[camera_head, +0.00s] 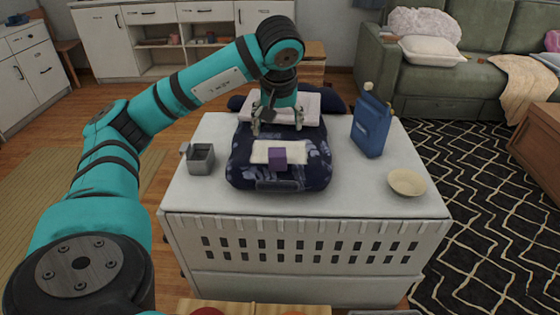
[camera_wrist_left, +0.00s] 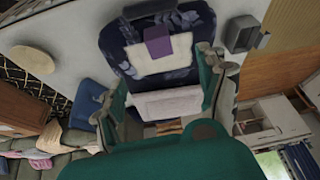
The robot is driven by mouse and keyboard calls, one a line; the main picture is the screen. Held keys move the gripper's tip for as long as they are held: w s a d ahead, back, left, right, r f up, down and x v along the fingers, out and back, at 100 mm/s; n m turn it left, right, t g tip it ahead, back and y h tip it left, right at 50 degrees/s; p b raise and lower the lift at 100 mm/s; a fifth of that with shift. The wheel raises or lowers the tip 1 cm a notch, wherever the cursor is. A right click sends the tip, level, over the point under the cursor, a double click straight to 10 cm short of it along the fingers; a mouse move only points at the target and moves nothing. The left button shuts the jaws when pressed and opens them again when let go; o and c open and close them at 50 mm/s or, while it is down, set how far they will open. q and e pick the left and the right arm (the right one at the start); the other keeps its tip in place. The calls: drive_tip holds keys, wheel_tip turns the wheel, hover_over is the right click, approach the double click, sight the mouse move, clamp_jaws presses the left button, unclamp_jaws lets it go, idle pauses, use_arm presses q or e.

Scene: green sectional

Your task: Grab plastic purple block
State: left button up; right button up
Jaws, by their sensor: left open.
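The purple block (camera_head: 277,157) sits on a cream cloth (camera_head: 262,147) on top of a dark blue patterned bag (camera_head: 241,168). The bag lies on the white table (camera_head: 340,199). My left gripper (camera_head: 277,126) is open and empty, above the far part of the bag, behind the block and apart from it. In the left wrist view the block (camera_wrist_left: 158,41) shows at upper middle, beyond the two spread fingers (camera_wrist_left: 163,74). My right gripper is in neither view.
A small grey box (camera_head: 201,159) stands left of the bag. A blue carton (camera_head: 371,127) and a beige bowl (camera_head: 407,183) stand right of it. A pale pink folded cloth (camera_head: 309,108) lies at the bag's far side.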

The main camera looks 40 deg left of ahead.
use_arm(q)
drive_tip(key=b, duration=0.1)
approach(277, 152)
drive_tip(key=x, duration=0.4)
drive_tip(key=shift+s+d+f, duration=0.15)
drive_tip(key=shift+s+f, duration=0.05)
drive_tip(key=shift+f, duration=0.1)
drive_tip(key=shift+w+b+x, duration=0.2)
drive_tip(key=shift+b+x, duration=0.3)
drive_tip(key=shift+x, duration=2.65)
drive_tip(key=shift+r, duration=0.1)
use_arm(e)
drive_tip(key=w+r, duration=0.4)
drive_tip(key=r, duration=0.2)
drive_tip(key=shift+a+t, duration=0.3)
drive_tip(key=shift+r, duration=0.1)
use_arm(q)
drive_tip(key=c, duration=1.3)
drive_tip(key=shift+o, duration=0.2)
drive_tip(key=shift+r, duration=0.1)
